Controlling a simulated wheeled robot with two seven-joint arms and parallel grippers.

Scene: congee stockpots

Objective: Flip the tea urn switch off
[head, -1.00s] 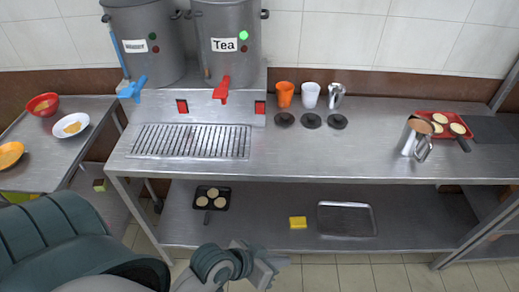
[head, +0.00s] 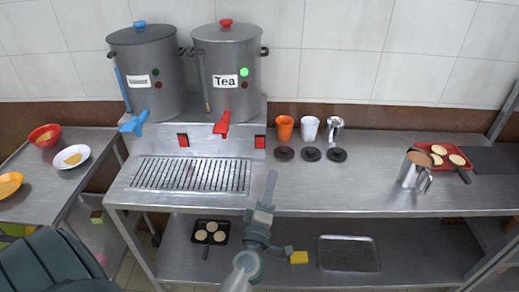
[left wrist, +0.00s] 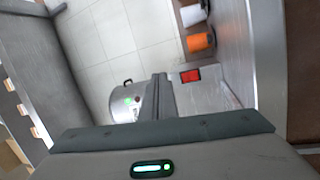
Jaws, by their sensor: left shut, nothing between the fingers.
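The grey tea urn (head: 225,55), labelled "Tea", stands on a steel base at the back of the counter. Its green light (head: 244,72) is lit and the red light below looks dark. A red switch (head: 260,142) sits on the base front, right of the urn's red tap (head: 222,124); it also shows in the left wrist view (left wrist: 190,75). My left gripper (head: 271,176) is shut and empty, pointing up in front of that switch and apart from it. Its fingers (left wrist: 160,80) partly cover the urn (left wrist: 121,103) in the left wrist view. My right gripper is out of view.
A second urn (head: 146,75) with a blue tap (head: 134,123) and its own red switch (head: 183,140) stands left. A drip grate (head: 190,174) lies in front. Cups, including an orange one (head: 284,128), and dark lids stand to the right. The counter's middle is clear.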

